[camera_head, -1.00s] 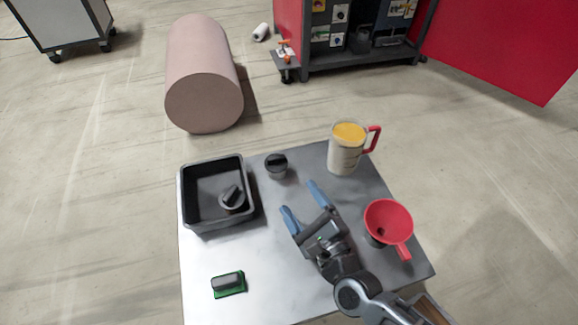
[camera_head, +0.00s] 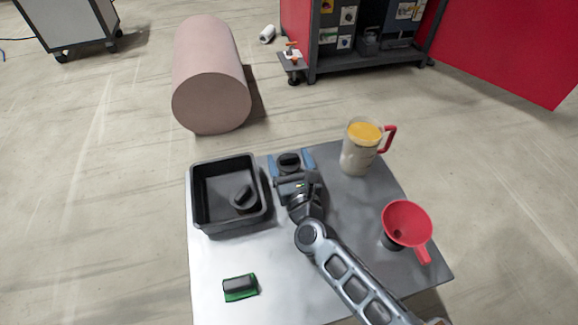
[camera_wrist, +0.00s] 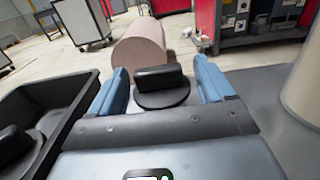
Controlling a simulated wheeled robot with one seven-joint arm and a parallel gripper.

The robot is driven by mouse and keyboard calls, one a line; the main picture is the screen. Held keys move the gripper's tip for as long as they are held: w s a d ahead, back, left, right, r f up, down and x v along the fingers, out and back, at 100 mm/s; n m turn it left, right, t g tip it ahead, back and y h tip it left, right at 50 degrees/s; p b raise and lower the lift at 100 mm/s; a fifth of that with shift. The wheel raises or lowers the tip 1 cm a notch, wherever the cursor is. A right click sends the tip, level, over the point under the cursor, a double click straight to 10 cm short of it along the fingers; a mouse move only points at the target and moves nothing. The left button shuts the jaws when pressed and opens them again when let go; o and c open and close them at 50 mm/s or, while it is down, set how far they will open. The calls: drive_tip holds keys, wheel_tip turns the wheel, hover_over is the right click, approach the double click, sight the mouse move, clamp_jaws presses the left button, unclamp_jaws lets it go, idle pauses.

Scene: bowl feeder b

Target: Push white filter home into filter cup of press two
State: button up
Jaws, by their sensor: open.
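No filter cup or press can be made out in either view, and no white filter can be identified. My gripper (camera_head: 290,159) is open at the table's far edge, with its two blue fingers on either side of a round black knobbed lid (camera_head: 289,164). In the wrist view, the lid (camera_wrist: 161,90) stands between the fingers (camera_wrist: 163,82) with its upright grip bar crosswise. Gaps show on both sides, so the fingers appear not to press on it. The lid's near lower edge is hidden by the gripper body.
A black tray (camera_head: 196,205) with a second knobbed lid (camera_head: 243,197) is just left of my gripper. A cream mug (camera_head: 357,158) with yellow contents and a red funnel (camera_head: 407,224) stand right. A green-and-black block (camera_head: 240,287) lies at front left. Bare table (camera_head: 290,280) is at the front.

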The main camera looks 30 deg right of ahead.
drive_tip(key=shift+w+d, duration=0.25)
drive_tip(key=shift+w, duration=1)
drive_tip(key=shift+c, duration=0.4)
drive_tip(key=c, duration=0.7)
